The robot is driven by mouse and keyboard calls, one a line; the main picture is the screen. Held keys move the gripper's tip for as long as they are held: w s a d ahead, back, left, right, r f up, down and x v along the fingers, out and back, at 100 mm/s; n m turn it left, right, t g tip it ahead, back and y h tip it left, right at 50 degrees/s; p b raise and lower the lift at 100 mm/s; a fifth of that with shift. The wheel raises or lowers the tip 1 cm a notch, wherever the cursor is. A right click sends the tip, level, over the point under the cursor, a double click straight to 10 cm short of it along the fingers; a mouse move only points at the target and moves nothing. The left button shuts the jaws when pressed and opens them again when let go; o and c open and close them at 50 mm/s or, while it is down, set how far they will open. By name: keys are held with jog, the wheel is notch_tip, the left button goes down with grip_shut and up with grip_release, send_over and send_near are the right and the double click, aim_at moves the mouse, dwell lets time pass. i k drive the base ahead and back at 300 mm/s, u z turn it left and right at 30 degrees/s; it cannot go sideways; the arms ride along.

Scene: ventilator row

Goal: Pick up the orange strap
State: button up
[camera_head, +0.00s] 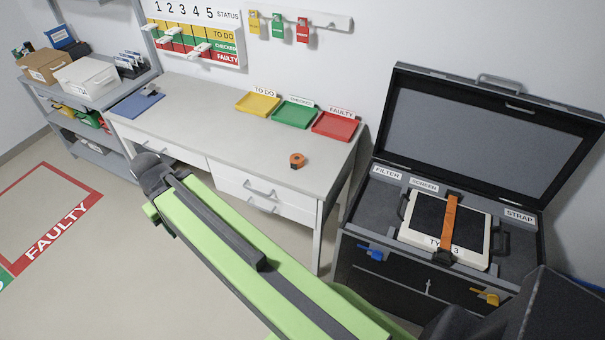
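An orange strap (449,218) lies across the dark face of a white-framed unit (415,233) marked "TY… 3". Its near end meets a black buckle-like piece (445,257) at the unit's front edge. The unit lies in an open dark case at the right. A small orange and black object (297,160) sits on the desk; it may be a rolled strap or a tape, too small to tell. I see no gripper fingers.
The open case (379,207) has labels "FILTER", "SCREEN" and "STRAP", with blue and yellow latches on its front. The desk (205,105) holds yellow (258,104), green (294,114) and red (334,126) trays at its back. A shelf with boxes stands at left. Floor at lower left is clear.

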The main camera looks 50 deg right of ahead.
aim_at(297, 160)
jog(key=z, duration=0.2)
jog(key=i, duration=0.9)
jog(key=u, duration=0.1)
